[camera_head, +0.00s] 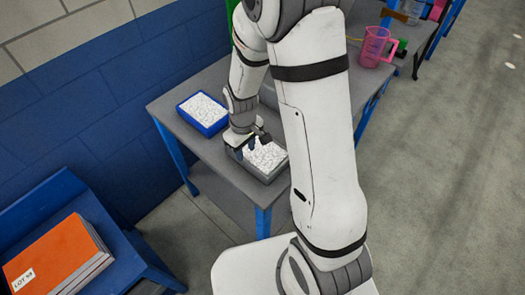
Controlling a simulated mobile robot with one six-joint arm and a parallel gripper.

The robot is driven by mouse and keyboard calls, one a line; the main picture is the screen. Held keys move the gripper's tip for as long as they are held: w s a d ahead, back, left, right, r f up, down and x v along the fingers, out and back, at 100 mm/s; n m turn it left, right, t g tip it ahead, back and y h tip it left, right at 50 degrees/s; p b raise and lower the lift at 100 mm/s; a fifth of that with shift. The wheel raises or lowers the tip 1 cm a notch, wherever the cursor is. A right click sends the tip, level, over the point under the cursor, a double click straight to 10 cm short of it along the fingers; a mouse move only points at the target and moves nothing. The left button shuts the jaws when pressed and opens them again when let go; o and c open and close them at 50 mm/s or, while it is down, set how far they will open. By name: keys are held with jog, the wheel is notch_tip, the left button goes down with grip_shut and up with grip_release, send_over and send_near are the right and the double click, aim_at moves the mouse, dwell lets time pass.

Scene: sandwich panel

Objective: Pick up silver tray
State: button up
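A silver-grey tray (270,174) filled with white pieces sits at the near edge of the grey table, in the middle of the camera_head view. My gripper (246,153) points down at the tray's left part, over its rim and white contents. Its fingers are small and dark here. I cannot tell whether they are spread or closed, or whether they touch the tray. My arm covers part of the table to the right of the tray.
A blue tray (205,127) with white pieces stands farther left on the grey table (174,104). A pink jug (374,46) stands at the back right. A blue stand (40,207) with an orange stack (58,258) is at lower left. A blue brick wall runs behind.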

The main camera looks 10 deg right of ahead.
aim_at(246, 160)
jog(key=shift+w+f+p, duration=0.2)
jog(key=shift+f+p, duration=0.6)
jog(key=shift+f, duration=2.85)
grip_shut()
